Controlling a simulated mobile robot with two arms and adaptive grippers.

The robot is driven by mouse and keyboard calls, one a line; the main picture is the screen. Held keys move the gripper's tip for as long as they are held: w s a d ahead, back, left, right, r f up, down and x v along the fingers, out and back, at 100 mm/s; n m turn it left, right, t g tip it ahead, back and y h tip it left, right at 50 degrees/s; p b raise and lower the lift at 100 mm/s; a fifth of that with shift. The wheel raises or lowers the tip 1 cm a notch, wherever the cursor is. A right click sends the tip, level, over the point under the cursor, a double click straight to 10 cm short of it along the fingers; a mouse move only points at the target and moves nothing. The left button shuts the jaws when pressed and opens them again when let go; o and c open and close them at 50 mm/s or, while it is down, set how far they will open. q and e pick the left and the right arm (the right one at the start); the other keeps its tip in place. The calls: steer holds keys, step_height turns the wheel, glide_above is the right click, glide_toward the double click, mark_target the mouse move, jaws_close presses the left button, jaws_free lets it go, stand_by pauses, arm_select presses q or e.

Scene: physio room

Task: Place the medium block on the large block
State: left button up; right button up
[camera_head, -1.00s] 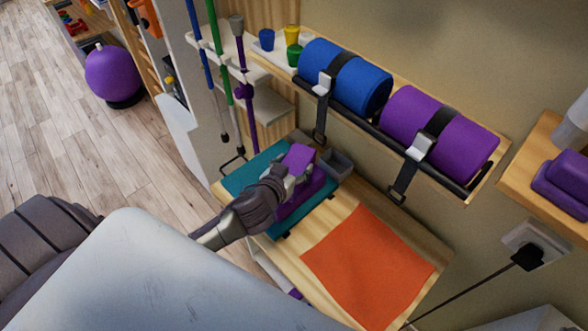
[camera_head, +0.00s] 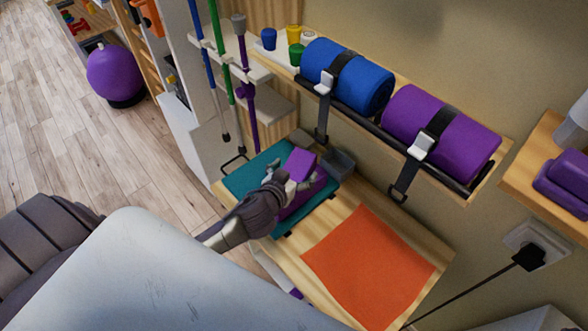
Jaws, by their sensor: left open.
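The medium block (camera_head: 300,161) is purple and appears to rest, turned at an angle, on top of the large block (camera_head: 300,202), also purple. The large block lies on the teal mat or tray (camera_head: 245,181) on the wooden bench. My left gripper (camera_head: 292,179) is open at the near side of the medium block, with its fingers spread to either side. The gripper hides the lower part of the medium block and part of the large block, so I cannot see whether a finger touches. My right gripper is not in view.
A small grey bin (camera_head: 339,162) stands close behind the blocks. An orange cloth (camera_head: 367,266) covers the bench's right part. A wall rack above holds a blue roll (camera_head: 347,76) and a purple roll (camera_head: 440,133). Upright poles (camera_head: 226,75) stand left of the bench.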

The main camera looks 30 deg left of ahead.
arm_select(q)
steer(key=shift+r, duration=0.25)
steer(key=shift+s+f, duration=0.1)
steer(key=shift+s, duration=0.25)
steer(key=b+v, duration=0.2)
steer(key=v, duration=0.9)
